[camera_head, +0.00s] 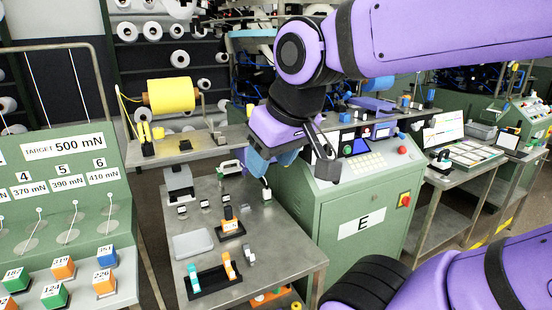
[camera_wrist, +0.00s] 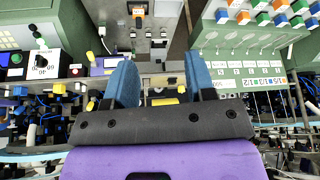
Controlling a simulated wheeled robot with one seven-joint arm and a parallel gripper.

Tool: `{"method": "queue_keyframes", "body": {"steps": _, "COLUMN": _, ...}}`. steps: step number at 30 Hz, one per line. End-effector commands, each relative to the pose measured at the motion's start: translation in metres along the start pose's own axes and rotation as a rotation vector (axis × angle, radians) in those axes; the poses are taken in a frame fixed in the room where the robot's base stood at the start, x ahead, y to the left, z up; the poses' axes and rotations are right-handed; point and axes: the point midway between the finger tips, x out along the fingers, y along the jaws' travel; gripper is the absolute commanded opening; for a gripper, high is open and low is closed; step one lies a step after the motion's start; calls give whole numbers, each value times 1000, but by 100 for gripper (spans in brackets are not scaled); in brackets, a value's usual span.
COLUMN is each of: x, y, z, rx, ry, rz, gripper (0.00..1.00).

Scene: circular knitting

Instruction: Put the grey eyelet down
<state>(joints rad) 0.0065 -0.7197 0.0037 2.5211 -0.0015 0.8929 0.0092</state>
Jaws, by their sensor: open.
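My gripper (camera_head: 264,166) is above the far right part of the steel side table, with its blue fingers pointing down. In the wrist view my gripper (camera_wrist: 160,82) has its two blue fingers apart, with nothing seen held between them. A small grey upright piece (camera_head: 249,257) stands on the table right of the orange and black holders; it may be the grey eyelet, but it is too small to be sure. Small grey-and-black pieces (camera_head: 182,211) also stand near the table's middle.
The steel table (camera_head: 285,245) also carries a grey pad (camera_head: 193,243), an orange-topped block (camera_head: 229,226) and a black tray (camera_head: 207,283). A yellow spool (camera_head: 171,95) is behind.

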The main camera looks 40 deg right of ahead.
Motion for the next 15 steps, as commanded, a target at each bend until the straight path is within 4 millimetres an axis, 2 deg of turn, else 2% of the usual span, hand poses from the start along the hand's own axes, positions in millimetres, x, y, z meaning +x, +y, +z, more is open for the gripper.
{"method": "queue_keyframes", "body": {"steps": 2, "x": -5, "y": -1, "z": 7, "rx": -5, "ry": 11, "rz": -5, "gripper": 50}}
{"method": "queue_keyframes", "body": {"steps": 3, "x": -6, "y": -2, "z": 9, "rx": -7, "ry": 12, "rz": -6, "gripper": 55}}
{"method": "queue_keyframes", "body": {"steps": 8, "x": -7, "y": -2, "z": 11, "rx": -9, "ry": 13, "rz": -7, "gripper": 55}}
{"method": "queue_keyframes", "body": {"steps": 11, "x": -3, "y": -1, "z": 6, "rx": -4, "ry": 4, "rz": -4, "gripper": 55}}
{"method": "queue_keyframes", "body": {"steps": 15, "x": 11, "y": 2, "z": -14, "rx": 10, "ry": -25, "rz": 6, "gripper": 55}}
